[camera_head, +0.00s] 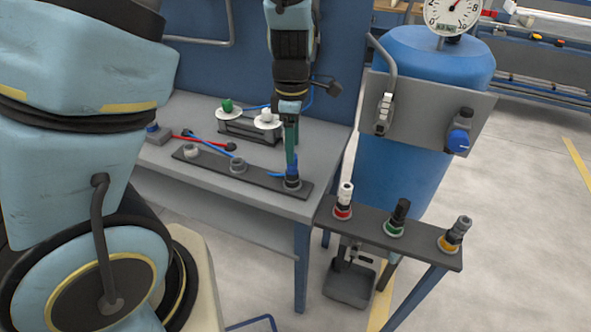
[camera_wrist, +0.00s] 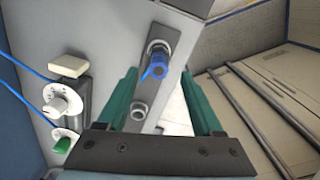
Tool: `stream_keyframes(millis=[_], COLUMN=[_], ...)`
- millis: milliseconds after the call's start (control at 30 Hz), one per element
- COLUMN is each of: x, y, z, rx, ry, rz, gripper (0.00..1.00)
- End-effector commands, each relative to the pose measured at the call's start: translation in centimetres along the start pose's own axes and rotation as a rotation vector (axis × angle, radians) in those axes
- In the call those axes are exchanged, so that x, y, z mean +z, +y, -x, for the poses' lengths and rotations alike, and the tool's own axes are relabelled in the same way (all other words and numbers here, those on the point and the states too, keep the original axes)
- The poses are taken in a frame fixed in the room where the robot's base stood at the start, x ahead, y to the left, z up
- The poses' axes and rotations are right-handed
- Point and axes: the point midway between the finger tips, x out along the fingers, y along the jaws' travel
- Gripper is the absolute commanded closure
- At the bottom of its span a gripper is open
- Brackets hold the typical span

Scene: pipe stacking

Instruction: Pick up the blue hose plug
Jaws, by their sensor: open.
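The blue hose plug (camera_head: 292,172) sits upright in the right-hand socket of a dark strip on the workbench. A blue hose runs from its left side. My gripper (camera_head: 291,162) points down right above the plug, with its green fingers close to it. In the wrist view the plug (camera_wrist: 155,68) lies between the two spread green fingertips of my gripper (camera_wrist: 158,76). The fingers are open, with a gap on each side of the plug. I cannot tell how far down they reach around it.
The dark strip (camera_head: 215,172) has two other grey fittings to the left. Red and blue hoses (camera_head: 205,141) lie behind it, near white and green knobs (camera_head: 267,117). A stand (camera_head: 370,221) with red, green and yellow-ringed fittings and a blue tank (camera_head: 398,185) are at right.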

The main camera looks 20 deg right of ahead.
Motion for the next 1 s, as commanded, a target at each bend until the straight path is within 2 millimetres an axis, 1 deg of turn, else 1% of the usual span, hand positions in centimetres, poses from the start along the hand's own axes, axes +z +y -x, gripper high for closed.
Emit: stream_keyframes(millis=[167,400,500,600,767,800,1000], x=[-0.1,-0.1,0.0,0.0,0.0,0.0,0.0], y=[0.0,0.1,0.1,0.1,0.1,0.1,0.1], z=[-1.1,-4.3,-5.3,-5.8,-5.8,-5.8,-5.8], rx=[-0.002,-0.004,-0.002,0.0,0.001,0.001,0.001], ry=[0.0,0.001,-0.001,-0.001,-0.002,-0.002,-0.001], rz=[0.001,0.001,0.0,0.0,-0.001,-0.001,-0.001], gripper=[0.32,0.32,0.32,0.32,0.32,0.34,0.56])
